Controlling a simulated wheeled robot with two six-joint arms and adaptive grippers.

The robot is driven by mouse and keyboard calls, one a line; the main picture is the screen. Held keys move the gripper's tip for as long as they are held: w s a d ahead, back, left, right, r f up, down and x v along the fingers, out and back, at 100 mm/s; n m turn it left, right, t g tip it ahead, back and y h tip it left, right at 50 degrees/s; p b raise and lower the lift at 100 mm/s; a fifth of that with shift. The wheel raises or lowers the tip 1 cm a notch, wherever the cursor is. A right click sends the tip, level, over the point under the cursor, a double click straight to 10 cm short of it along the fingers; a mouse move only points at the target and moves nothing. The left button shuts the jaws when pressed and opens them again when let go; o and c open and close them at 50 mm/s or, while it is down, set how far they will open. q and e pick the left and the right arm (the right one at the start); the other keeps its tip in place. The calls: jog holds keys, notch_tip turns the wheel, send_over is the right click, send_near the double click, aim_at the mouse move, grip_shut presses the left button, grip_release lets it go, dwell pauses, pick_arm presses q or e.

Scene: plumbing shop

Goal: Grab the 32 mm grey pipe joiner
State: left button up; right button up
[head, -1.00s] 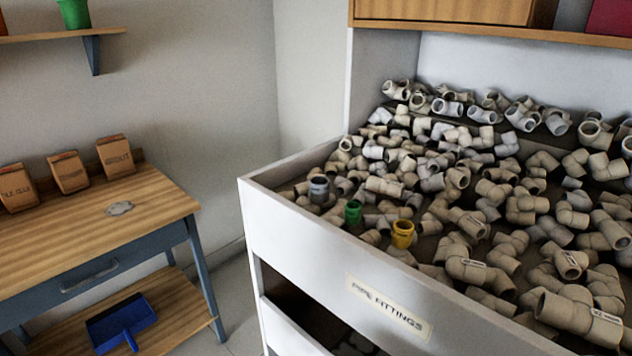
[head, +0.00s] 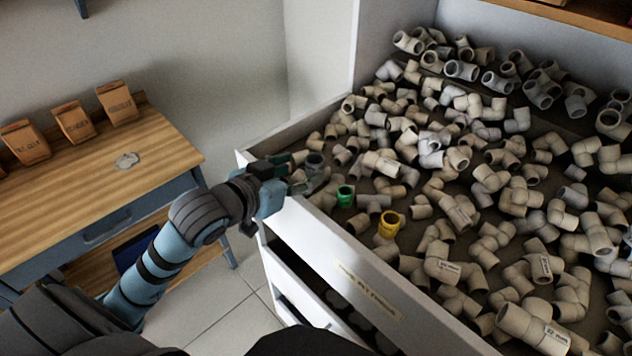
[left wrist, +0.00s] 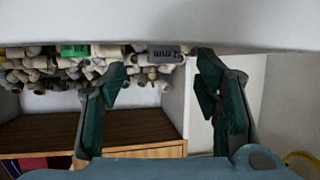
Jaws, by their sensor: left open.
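The grey pipe joiner (head: 315,162) sits in the near left corner of the fittings drawer. In the left wrist view the grey joiner (left wrist: 164,53) shows part of a label reading "2 mm", between the fingertips in the picture. My left gripper (head: 288,172) is open and empty at the drawer's left front edge, just left of the joiner. Its two dark green fingers (left wrist: 160,72) stand apart in the left wrist view, with no visible contact on the joiner. Part of the joiner is hidden in the head view. My right gripper is not in view.
A green joiner (head: 345,196) and a yellow joiner (head: 388,224) lie right of the grey one. Many beige elbows and tees crowd the drawer. The white drawer front (head: 335,254) stands beside my left gripper. A wooden workbench (head: 90,185) is at left.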

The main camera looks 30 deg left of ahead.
aim_at(320, 159)
pick_arm(q)
jog(key=shift+b+x, duration=1.05)
jog(key=shift+b, duration=0.95)
jog(key=x, duration=0.3)
jog(key=b+x, duration=0.1)
jog(key=x, duration=0.1)
jog(key=shift+w+a+r, duration=0.1)
jog(key=shift+w+r, duration=0.1)
jog(key=shift+w, duration=0.1)
jog(key=shift+s+r, duration=0.1)
jog(key=shift+s, duration=0.05)
jog(key=c, duration=1)
